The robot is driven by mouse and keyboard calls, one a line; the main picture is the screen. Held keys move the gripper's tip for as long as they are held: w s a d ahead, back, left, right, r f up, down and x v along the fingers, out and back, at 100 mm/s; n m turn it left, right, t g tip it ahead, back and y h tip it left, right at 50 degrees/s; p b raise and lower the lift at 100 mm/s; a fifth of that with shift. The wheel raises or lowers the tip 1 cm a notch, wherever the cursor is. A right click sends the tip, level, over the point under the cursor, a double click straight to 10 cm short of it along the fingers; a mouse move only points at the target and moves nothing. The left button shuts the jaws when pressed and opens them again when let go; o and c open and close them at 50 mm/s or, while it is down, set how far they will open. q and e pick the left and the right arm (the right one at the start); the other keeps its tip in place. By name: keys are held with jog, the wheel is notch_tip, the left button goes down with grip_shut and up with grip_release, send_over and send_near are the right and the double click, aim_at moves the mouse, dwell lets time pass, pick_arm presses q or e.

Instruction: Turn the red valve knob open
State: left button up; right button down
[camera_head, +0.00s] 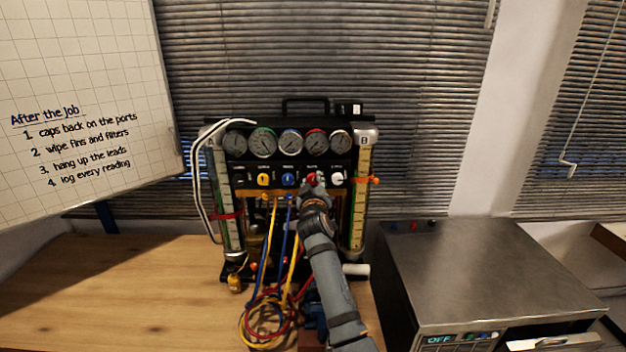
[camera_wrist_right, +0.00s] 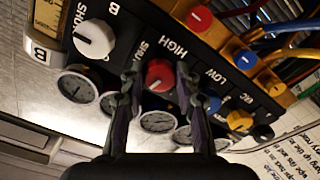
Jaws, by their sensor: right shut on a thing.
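The red valve knob (camera_head: 312,179) sits in the row of knobs below the gauges on the gauge rig (camera_head: 290,120). My right gripper (camera_head: 315,187) reaches up to it from below and partly covers it in the head view. In the right wrist view the red knob (camera_wrist_right: 159,75) lies between the two fingers of my right gripper (camera_wrist_right: 159,82), which are closed on its sides. The label HIGH shows beside it. The knob's pointer mark is too small to read. My left gripper is not in view.
White (camera_head: 337,179), blue (camera_head: 288,180) and yellow (camera_head: 263,180) knobs stand in the same row. Coloured hoses (camera_head: 262,305) hang and coil in front of the rig. A metal box (camera_head: 490,275) stands at the right. The wooden bench (camera_head: 110,290) is clear at the left.

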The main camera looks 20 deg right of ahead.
jog(key=shift+n+p, duration=0.5)
jog(key=shift+n, duration=0.7)
jog(key=c, duration=1)
grip_release()
jog(key=shift+r, duration=0.15)
notch_tip(320, 180, up, 10)
jog(key=shift+f, duration=0.1)
jog(key=shift+f, duration=0.1)
